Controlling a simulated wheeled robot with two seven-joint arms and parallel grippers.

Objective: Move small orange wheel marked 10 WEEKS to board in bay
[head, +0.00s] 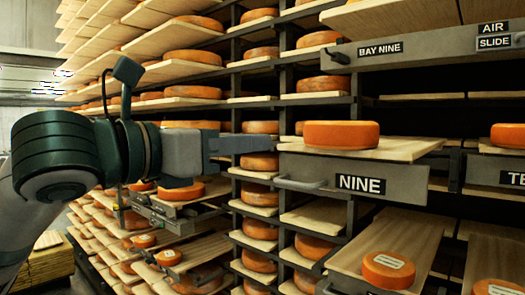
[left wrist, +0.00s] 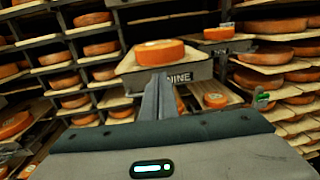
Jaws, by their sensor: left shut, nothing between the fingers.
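An orange wheel (head: 341,134) lies flat on a pale board (head: 408,149) on the drawer labelled NINE (head: 360,183); both the wheel (left wrist: 160,54) and board (left wrist: 128,66) show in the left wrist view. A smaller orange wheel with a white label (head: 388,268) lies on a lower board (head: 408,232). I cannot read its label, so I cannot tell which wheel is marked 10 WEEKS. My left gripper (head: 258,145) is shut and empty, left of the NINE board and apart from the wheel; its fingers (left wrist: 158,92) point toward the drawer. My right gripper is not in view.
A handle (head: 302,183) sticks out of the NINE drawer. The BAY NINE beam (head: 425,46) overhangs the board. Another labelled wheel (head: 495,287) is at the lower right. Racks of wheels fill the left and back, with dark metal uprights between them.

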